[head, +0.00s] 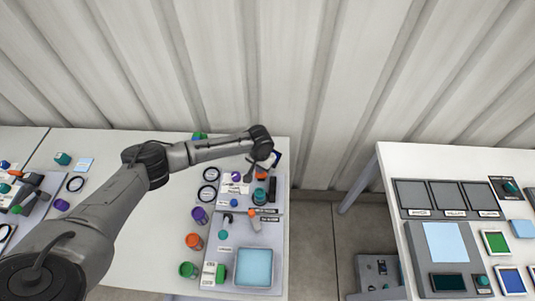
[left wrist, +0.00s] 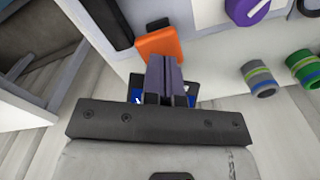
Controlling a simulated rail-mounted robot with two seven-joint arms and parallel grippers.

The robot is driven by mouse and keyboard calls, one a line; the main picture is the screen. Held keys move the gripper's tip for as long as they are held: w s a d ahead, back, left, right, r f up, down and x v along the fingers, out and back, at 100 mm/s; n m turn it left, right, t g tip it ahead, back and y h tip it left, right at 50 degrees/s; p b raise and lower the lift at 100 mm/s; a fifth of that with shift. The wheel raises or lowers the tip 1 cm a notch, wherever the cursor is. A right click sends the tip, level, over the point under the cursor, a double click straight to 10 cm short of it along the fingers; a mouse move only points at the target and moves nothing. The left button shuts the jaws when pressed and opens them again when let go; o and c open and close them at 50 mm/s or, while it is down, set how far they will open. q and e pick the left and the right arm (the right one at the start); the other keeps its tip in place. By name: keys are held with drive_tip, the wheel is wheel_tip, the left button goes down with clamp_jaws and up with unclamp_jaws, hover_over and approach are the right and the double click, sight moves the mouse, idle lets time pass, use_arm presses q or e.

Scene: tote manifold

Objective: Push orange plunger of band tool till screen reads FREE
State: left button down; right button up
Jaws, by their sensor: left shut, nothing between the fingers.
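An orange block-shaped part (left wrist: 160,44), which looks like the plunger, shows in the left wrist view just beyond my fingertips. In the head view an orange part (head: 262,176) shows under the end of my left arm. My left gripper (left wrist: 162,62) is shut and empty, its fingertips overlapping the lower edge of the orange part in the picture. I cannot tell whether they touch it. A dark and blue piece (left wrist: 137,96) is mostly hidden behind the fingers. No screen text is readable. My right gripper is not in view.
A purple dial (left wrist: 246,10) and ringed cylinders (left wrist: 260,80) lie to the right in the wrist view. In the head view the grey panel (head: 228,240) carries a light-blue pad (head: 254,267) and small knobs. A second white table (head: 390,165) stands right, across a gap.

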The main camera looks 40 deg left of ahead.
use_arm(q)
drive_tip(key=shift+f+b, duration=0.75)
drive_tip(key=shift+f, duration=1)
drive_tip(key=shift+r, duration=0.15)
wheel_tip(320, 180, up, 4)
drive_tip(key=p, duration=0.5)
drive_tip(key=shift+r, duration=0.15)
